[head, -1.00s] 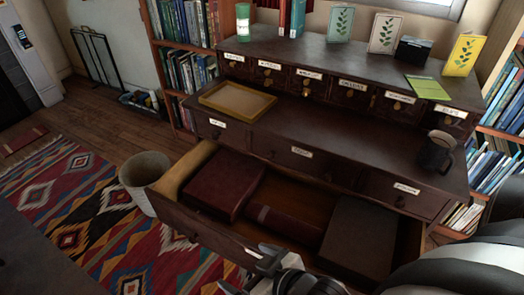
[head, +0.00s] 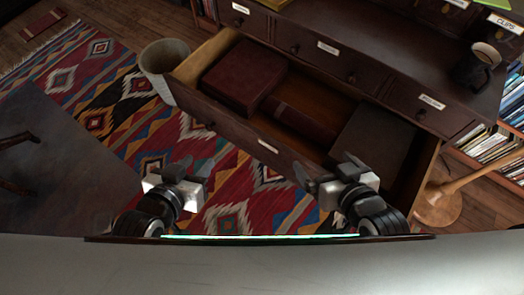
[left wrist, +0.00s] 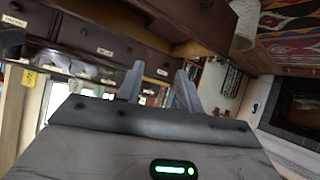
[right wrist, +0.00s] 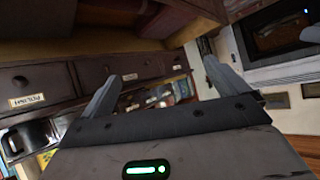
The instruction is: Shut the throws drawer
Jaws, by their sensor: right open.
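A wide bottom drawer (head: 226,122) of the dark wooden desk is pulled well out. The label (head: 268,145) on its front is too small to read in the head view. Inside lie a dark red book (head: 243,78), a second dark red book (head: 303,122) and a dark flat box or book (head: 374,140). My left gripper (head: 197,168) is open and empty over the rug, in front of the drawer and apart from it. My right gripper (head: 325,168) is open and empty, close before the drawer front's right part; I cannot tell whether it touches.
A pale bin (head: 160,62) stands beside the drawer's left end. A round wooden stand (head: 438,203) is on the floor at right. A dark table (head: 55,165) is at left. A mug (head: 478,66) stands on the desk. Patterned rug (head: 150,125) covers the floor in front.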

